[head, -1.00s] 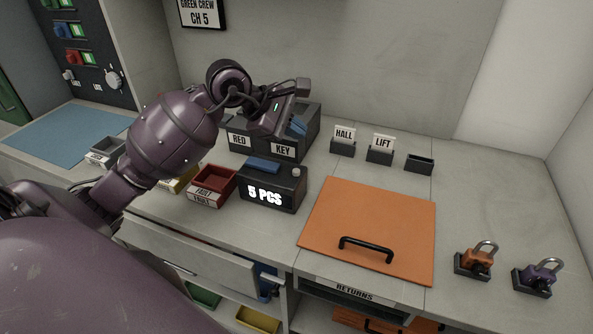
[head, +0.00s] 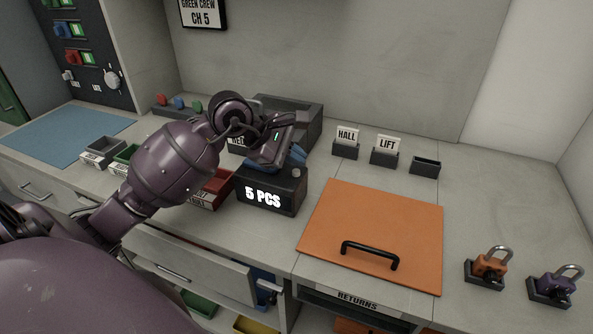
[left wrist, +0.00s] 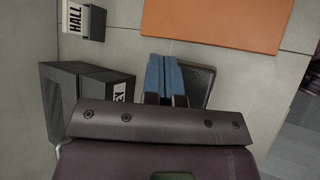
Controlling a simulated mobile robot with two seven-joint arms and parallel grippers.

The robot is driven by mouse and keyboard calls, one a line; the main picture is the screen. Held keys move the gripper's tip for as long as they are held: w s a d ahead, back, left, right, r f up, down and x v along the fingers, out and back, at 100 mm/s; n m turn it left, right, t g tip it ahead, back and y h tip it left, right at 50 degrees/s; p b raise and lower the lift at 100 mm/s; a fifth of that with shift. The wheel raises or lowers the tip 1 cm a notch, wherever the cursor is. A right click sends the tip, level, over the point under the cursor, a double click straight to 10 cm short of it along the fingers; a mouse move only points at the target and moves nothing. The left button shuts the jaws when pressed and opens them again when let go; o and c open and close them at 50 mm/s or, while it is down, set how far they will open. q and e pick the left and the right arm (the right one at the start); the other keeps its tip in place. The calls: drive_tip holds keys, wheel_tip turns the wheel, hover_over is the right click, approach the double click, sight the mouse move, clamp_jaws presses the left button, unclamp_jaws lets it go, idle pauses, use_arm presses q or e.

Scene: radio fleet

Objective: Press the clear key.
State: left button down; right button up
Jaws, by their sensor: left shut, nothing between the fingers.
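The dark counter unit (head: 270,192) stands on the worktop, its lit front reading "5 PCS". A small pale round key (head: 296,173) is on its top at the right; I see no label on it. My left gripper (head: 298,155) is shut and empty, its blue fingertips just above and behind the unit's top, close to the pale key. Whether they touch anything I cannot tell. The arm hides the blue pad on top of the unit. In the left wrist view the shut fingertips (left wrist: 166,80) overlap the unit's dark top (left wrist: 199,84). My right gripper is out of view.
A dark bin (head: 310,117) stands behind my gripper. A red tray (head: 217,188) is left of the unit. HALL (head: 346,150) and LIFT (head: 384,158) card holders stand right. An orange lid (head: 370,235) with a black handle lies front right, near two padlocks.

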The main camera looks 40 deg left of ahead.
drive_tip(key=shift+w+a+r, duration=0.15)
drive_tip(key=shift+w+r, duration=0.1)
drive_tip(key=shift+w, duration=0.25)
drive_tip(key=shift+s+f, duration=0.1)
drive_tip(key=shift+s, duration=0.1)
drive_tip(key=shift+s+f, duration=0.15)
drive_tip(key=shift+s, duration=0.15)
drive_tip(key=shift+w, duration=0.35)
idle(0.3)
use_arm(q)
drive_tip(key=shift+f, duration=0.2)
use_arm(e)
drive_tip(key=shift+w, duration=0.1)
use_arm(q)
drive_tip(key=shift+f+b, duration=0.3)
drive_tip(key=shift+b, duration=0.15)
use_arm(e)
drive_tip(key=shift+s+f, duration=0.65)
